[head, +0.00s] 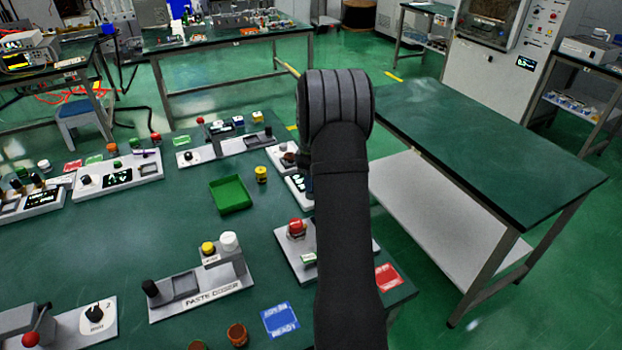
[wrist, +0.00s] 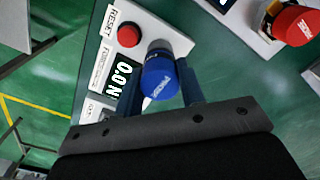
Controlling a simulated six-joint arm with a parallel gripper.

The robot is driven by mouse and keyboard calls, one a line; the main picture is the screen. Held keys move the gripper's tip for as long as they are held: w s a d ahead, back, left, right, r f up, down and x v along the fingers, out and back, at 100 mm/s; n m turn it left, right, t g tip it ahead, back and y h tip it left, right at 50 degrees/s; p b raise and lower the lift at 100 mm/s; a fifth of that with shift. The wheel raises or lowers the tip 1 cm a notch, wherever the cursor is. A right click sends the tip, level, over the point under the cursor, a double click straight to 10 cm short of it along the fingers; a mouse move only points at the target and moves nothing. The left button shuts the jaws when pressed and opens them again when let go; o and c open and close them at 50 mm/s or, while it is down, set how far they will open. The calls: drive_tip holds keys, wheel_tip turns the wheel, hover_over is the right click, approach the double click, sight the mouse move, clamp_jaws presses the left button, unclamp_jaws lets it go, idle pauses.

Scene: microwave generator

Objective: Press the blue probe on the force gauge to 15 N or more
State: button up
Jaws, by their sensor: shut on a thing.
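The force gauge (wrist: 150,25) is a white panel with a red RESET button (wrist: 128,36) and a dark display (wrist: 121,83) that reads 0.0 N. The blue probe (wrist: 160,82) is a blue cap on a round grey mount on the panel. My gripper (wrist: 162,74) is shut on the blue probe, with one finger on each side of it. In the head view my arm hides the gripper and the probe; only part of the gauge (head: 297,186) shows beside the arm.
A red-topped device (head: 297,228) stands close in front of the gauge and shows in the wrist view (wrist: 297,26). A green tray (head: 231,208) and a yellow-topped piece (head: 261,174) lie to the left. A paste device (head: 215,287) stands nearer.

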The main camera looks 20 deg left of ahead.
drive_tip(key=shift+s+f, duration=0.1)
drive_tip(key=shift+f, duration=0.7)
idle(1.8)
drive_tip(key=shift+r, duration=3.6)
drive_tip(key=shift+d, duration=0.1)
drive_tip(key=s+d+f+m, duration=0.1)
drive_tip(key=d+f+m, duration=0.2)
drive_tip(key=d+m, duration=0.3)
drive_tip(key=s+d+f+m, duration=0.2)
drive_tip(key=d+m, duration=0.4)
drive_tip(key=d, duration=0.5)
drive_tip(key=s+d+f+m, duration=0.1)
drive_tip(key=d+f+m, duration=0.3)
drive_tip(key=d, duration=0.5)
drive_tip(key=shift+s+d+m, duration=0.2)
drive_tip(key=shift+s+m, duration=0.05)
drive_tip(key=shift+m, duration=0.85)
